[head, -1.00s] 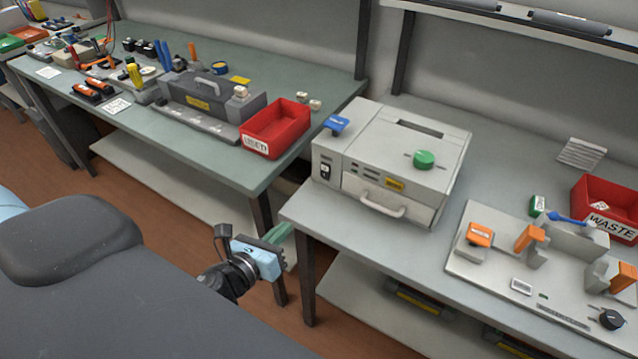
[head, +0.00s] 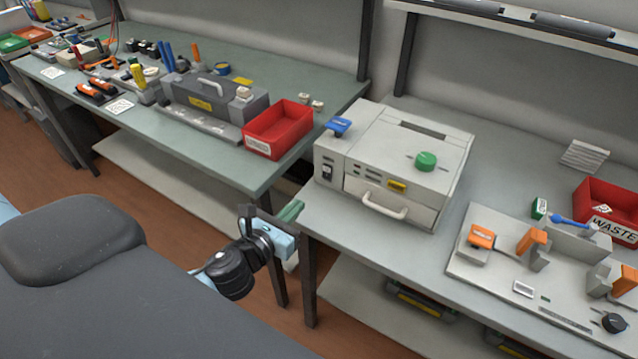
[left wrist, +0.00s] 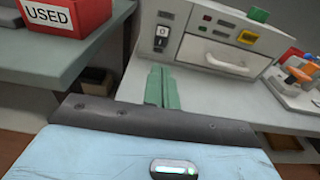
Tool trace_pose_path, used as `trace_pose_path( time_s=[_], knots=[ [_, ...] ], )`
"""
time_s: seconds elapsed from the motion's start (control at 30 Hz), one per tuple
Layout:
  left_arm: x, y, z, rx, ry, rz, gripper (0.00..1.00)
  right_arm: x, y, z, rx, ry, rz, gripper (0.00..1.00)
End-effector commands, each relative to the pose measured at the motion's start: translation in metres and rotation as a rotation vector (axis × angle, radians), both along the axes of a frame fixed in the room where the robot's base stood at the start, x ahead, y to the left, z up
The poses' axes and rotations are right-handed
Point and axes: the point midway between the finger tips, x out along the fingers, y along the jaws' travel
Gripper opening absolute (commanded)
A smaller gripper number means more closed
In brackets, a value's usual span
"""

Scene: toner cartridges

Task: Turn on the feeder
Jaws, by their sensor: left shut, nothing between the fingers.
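A white box-shaped machine (head: 400,150), the likely feeder, stands on the right bench. Its front has a black-and-white rocker switch (head: 327,172) at the left, a yellow button (head: 397,185) and a drawer with a pale handle (head: 382,207). A blue knob (head: 339,126) and a green knob (head: 426,161) are on top. My left gripper (head: 290,212) is shut and empty, in front of and below the machine's left side, apart from it. In the left wrist view its green fingers (left wrist: 162,87) lie together below the switch (left wrist: 162,37). My right gripper is out of view.
The right bench's front left corner (head: 296,222) is close to my left fingers. A red USED bin (head: 278,130) stands on the left bench. A red WASTE bin (head: 608,207) and a grey fixture plate (head: 480,270) are at the right.

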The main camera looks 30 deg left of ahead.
Motion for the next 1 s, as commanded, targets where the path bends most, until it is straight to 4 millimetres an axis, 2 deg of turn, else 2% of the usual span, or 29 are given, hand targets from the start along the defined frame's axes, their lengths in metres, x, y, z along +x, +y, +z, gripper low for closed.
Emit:
trace_pose_path(
  time_s=[0.03,0.3,0.5,0.7,1.0],
  knots=[
    [0.01,-0.001,0.001,0.0,-0.005,0.0,0.0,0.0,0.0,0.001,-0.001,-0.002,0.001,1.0],
    [0.057,-0.003,-0.006,-0.002,-0.003,0.0,0.0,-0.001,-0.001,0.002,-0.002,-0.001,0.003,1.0],
    [0.086,-0.004,-0.01,-0.001,-0.001,-0.001,0.0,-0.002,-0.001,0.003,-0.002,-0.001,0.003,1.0],
    [0.101,-0.005,-0.012,-0.002,0.0,-0.001,0.0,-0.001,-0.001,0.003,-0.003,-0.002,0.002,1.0],
    [0.103,-0.005,-0.013,-0.001,0.0,-0.002,0.0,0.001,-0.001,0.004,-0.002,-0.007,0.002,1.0]
  ],
)
